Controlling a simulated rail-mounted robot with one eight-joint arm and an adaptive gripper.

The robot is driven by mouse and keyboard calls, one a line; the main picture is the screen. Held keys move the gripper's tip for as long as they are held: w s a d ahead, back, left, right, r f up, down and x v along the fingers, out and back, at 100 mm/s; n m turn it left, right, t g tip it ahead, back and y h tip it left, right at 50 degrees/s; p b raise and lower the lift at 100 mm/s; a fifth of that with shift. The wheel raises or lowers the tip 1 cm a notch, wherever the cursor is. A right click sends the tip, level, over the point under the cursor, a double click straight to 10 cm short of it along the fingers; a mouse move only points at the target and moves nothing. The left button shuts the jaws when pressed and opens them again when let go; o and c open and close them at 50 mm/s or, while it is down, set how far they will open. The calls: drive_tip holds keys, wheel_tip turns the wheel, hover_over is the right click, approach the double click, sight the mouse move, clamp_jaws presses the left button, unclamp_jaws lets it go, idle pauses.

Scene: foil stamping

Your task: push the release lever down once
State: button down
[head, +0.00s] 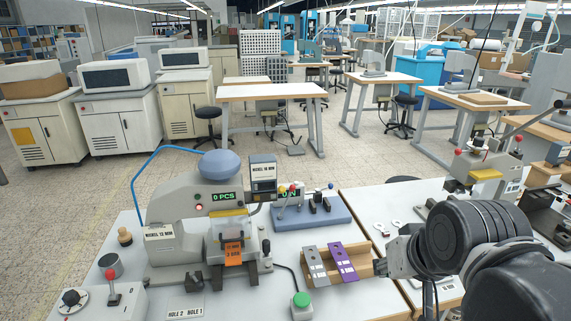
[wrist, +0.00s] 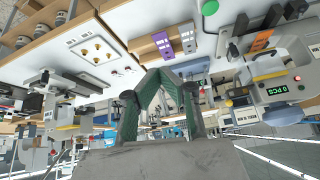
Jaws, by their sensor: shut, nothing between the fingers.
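The grey stamping machine (head: 185,225), with a "0 PCS" display and a blue dome, stands on the white bench. A short lever with a dark knob (head: 266,247) stands upright at its right side. A red-knobbed lever (head: 113,275) stands upright on a small grey box at the front left. No readable label marks either as the release lever. My gripper (head: 382,266) is right of the machine, beside the wooden holder, apart from both levers. In the wrist view my gripper (wrist: 158,74) has its green-padded fingertips together, holding nothing; the machine (wrist: 265,85) appears tilted at the right.
The wooden holder (head: 370,271) with grey and purple pieces lies between my gripper and the machine. A green button (head: 301,300) is at the front. A blue fixture (head: 325,213) with small knobs stands behind the holder. Another bench is at right.

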drive_tip(key=w+a+r+g+y+p, duration=0.2)
drive_tip(key=w+a+r+p, duration=0.25)
drive_tip(key=w+r, duration=0.7)
drive_tip(key=w+a+r+g+y+p, duration=0.1)
drive_tip(key=w+a, duration=0.3)
drive_tip(key=w, duration=0.5)
drive_tip(key=w+a+r+m+g+p, duration=0.1)
drive_tip(key=w+a+p, duration=0.2)
drive_tip(key=w, duration=0.6)
drive_tip(key=shift+w+a+r+y+p, duration=0.15)
drive_tip(key=shift+a+y+p, duration=0.25)
drive_tip(key=shift+p, duration=0.1)
drive_tip(key=p, duration=0.1)
hover_over(280, 190)
drive_tip(key=w+d, duration=0.3)
drive_tip(key=w, duration=0.1)
wheel_tip(280, 190, down, 9)
drive_tip(key=s+f, duration=0.1)
drive_tip(key=s+a+f, duration=0.1)
drive_tip(key=f, duration=0.1)
drive_tip(key=shift+p, duration=0.4)
drive_tip(key=shift+f, duration=0.1)
